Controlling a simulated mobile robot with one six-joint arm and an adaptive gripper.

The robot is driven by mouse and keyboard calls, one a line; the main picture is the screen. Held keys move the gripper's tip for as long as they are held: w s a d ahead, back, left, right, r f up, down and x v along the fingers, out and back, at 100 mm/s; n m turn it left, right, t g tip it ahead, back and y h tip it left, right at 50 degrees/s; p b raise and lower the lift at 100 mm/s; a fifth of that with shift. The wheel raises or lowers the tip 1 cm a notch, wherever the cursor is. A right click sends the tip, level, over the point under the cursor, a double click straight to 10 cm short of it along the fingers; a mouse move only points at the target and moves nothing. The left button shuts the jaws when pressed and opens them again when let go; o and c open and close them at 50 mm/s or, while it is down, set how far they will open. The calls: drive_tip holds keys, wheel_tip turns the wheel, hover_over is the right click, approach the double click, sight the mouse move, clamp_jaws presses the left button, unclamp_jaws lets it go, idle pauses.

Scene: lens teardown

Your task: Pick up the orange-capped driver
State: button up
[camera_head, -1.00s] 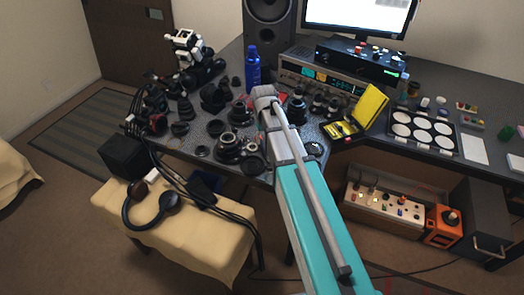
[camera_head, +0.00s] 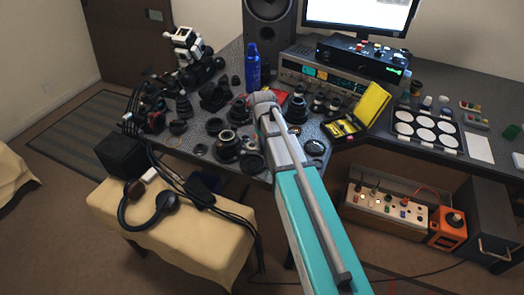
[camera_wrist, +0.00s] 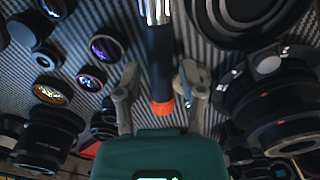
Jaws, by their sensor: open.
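The orange-capped driver (camera_wrist: 161,68) shows in the wrist view as a dark handle with an orange end cap (camera_wrist: 162,107) and a bright metal part at the top edge. It runs up the picture over the ribbed mat. My gripper (camera_wrist: 159,78) is open, with one finger on each side of the handle. Gaps show between the handle and both fingers. The orange end is nearest my palm. In the head view my arm's end (camera_head: 263,100) is over the left part of the desk, and I cannot make out the driver there.
Several lens parts crowd both sides in the wrist view, including a large dark barrel (camera_wrist: 275,105) at right and a ringed lens (camera_wrist: 106,46) at left. A blue bottle (camera_head: 252,66) stands behind my arm, and a yellow case (camera_head: 370,104) lies open to its right.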

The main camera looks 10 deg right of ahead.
drive_tip(key=shift+f+b, duration=0.5)
drive_tip(key=shift+f, duration=0.25)
drive_tip(key=shift+c, duration=0.3)
clamp_jaws()
